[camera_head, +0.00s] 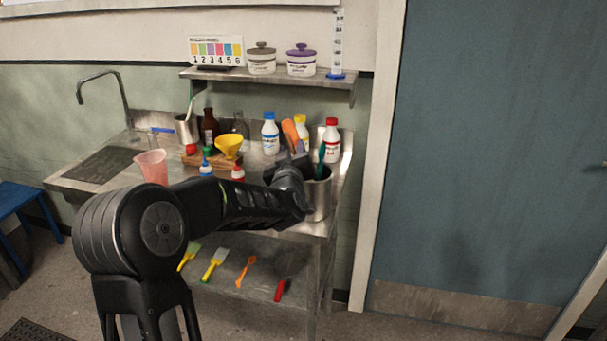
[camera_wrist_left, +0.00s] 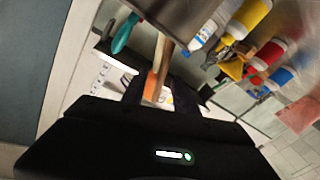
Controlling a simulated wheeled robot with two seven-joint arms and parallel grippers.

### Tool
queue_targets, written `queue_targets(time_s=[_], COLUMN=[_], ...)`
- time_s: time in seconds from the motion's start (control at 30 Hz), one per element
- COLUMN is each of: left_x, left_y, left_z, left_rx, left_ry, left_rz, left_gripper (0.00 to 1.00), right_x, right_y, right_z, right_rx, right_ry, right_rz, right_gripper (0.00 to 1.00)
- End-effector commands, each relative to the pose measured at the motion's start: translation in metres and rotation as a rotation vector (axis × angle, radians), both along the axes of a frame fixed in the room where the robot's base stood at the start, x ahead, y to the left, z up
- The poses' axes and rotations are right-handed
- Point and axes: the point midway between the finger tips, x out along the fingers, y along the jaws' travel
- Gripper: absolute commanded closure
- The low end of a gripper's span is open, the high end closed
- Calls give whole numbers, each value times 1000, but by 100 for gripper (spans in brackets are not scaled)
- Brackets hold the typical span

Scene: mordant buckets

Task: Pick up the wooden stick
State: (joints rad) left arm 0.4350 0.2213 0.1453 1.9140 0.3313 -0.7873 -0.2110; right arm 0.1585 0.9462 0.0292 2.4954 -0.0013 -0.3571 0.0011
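The wooden stick (camera_head: 290,132) shows as an orange-brown piece rising above my left gripper (camera_head: 294,161) at the right end of the steel counter. In the left wrist view the stick (camera_wrist_left: 161,64) runs between the dark fingers of the left gripper (camera_wrist_left: 160,92). The fingers lie close to both sides of the stick; whether they press on it is unclear. A metal pot (camera_head: 319,198) stands just below and right of the gripper, partly hidden by my arm. The stick's lower end is hidden in the head view. My right gripper is not in view.
A teal-handled tool (camera_head: 321,156) stands in the pot, close to the gripper. White bottles (camera_head: 332,140) (camera_head: 270,136), a yellow funnel (camera_head: 229,145) and a pink beaker (camera_head: 152,166) crowd the counter. A shelf (camera_head: 270,77) with jars hangs above; brushes lie on the lower shelf (camera_head: 262,286).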

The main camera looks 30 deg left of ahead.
Motion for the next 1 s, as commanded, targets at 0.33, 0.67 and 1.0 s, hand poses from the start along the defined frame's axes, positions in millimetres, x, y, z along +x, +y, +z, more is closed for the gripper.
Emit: queue_targets(time_s=[0.33,0.67,1.0], left_x=[0,0,0], left_y=[0,0,0], left_z=[0,0,-1], left_rx=[0,0,0], left_ry=[0,0,2], left_rz=[0,0,1], left_gripper=[65,87,100], right_x=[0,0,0], right_y=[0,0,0], right_z=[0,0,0], right_rx=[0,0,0], right_ry=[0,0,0], right_rz=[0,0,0], right_gripper=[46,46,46])
